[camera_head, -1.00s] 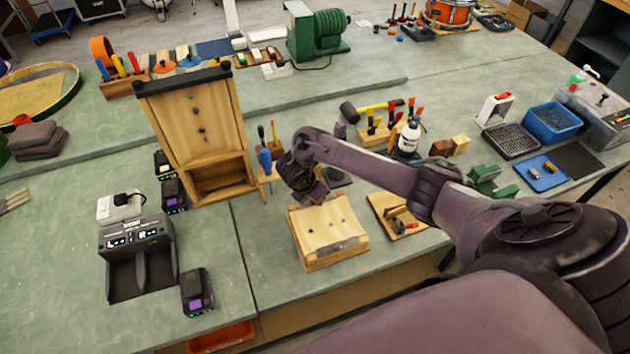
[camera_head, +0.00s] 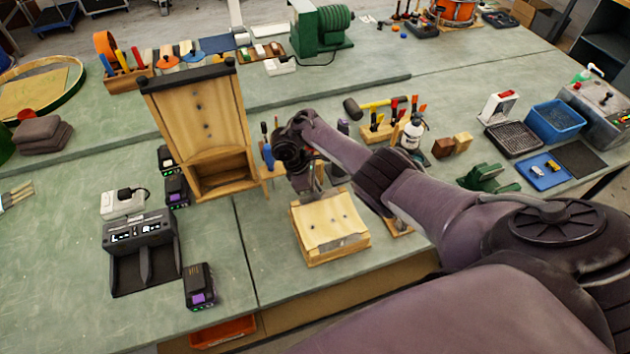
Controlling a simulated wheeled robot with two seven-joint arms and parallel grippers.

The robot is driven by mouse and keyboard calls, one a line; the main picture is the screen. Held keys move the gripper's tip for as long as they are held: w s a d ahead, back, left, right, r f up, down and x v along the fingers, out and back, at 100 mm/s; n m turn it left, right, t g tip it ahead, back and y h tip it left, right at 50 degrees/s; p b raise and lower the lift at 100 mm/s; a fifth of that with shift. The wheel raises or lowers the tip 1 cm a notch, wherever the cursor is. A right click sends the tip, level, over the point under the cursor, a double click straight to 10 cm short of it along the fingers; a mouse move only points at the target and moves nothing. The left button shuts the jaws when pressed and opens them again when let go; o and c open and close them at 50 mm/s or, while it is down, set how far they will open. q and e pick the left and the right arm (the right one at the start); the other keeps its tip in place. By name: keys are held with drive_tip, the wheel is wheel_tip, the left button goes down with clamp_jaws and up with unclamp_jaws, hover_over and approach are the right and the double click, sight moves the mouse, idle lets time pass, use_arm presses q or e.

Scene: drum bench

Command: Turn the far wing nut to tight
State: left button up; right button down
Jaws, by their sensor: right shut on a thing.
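A light wooden block (camera_head: 330,246) lies near the front edge of the bench, with small dark spots on its top and a pale metal strip along its near side. My right gripper (camera_head: 319,188) points down at the far edge of this block. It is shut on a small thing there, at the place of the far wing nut. The fingers and the wrist hide the nut, so its shape and angle do not show. My left gripper is not in view.
A tall wooden stand (camera_head: 228,120) rises left of the gripper. A charger (camera_head: 140,245) and a battery (camera_head: 199,287) lie at the left front. A white bottle (camera_head: 411,136) and a tool rack (camera_head: 377,132) stand behind my right arm.

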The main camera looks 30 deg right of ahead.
drive_tip(key=shift+w+d+r+m+g+y, duration=0.15)
drive_tip(key=shift+m+y, duration=0.1)
drive_tip(key=shift+m, duration=0.55)
drive_tip(key=shift+a+m+g+y, duration=0.15)
drive_tip(key=shift+m+y, duration=0.1)
drive_tip(key=shift+m, duration=0.55)
drive_tip(key=shift+d, duration=0.1)
drive_tip(key=c, duration=1.5)
unclamp_jaws()
drive_tip(key=shift+o, duration=0.2)
drive_tip(key=shift+f, duration=0.2)
drive_tip(key=v, duration=0.8)
drive_tip(key=shift+w+f, duration=0.1)
